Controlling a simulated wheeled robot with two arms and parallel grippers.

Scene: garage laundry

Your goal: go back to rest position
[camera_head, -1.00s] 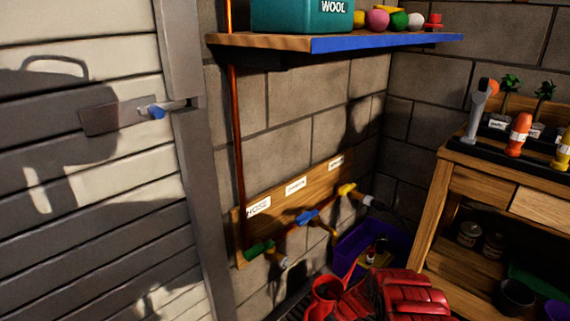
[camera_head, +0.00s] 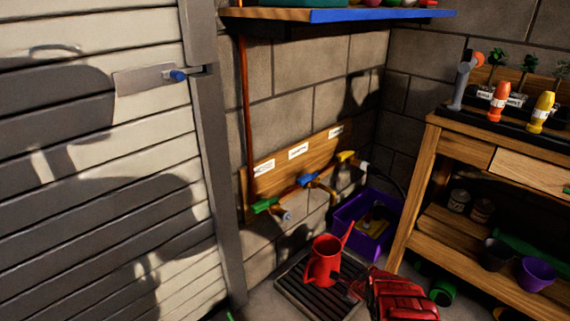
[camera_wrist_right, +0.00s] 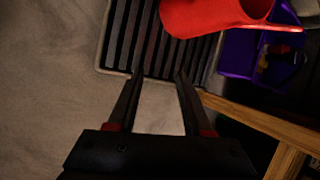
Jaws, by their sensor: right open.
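My right gripper (camera_wrist_right: 158,85) is open and empty in the right wrist view, its two dark fingers apart over the pale floor by the drain grate's near edge. In the head view my red right arm comes in at the bottom, with the gripper (camera_head: 357,288) small and dark near the grate. A red watering can (camera_head: 323,262) stands upright on the black slatted grate (camera_head: 300,293), left of and beyond the gripper. The can also shows at the top of the right wrist view (camera_wrist_right: 205,15), apart from the fingers. My left gripper is not in view.
A purple crate (camera_head: 352,207) stands behind the grate, below taps on a wooden board (camera_head: 290,165). A wooden workbench (camera_head: 430,165) stands at right, with pots on its lower shelf. A slatted door (camera_head: 90,200) is at left. Bare floor shows around the grate.

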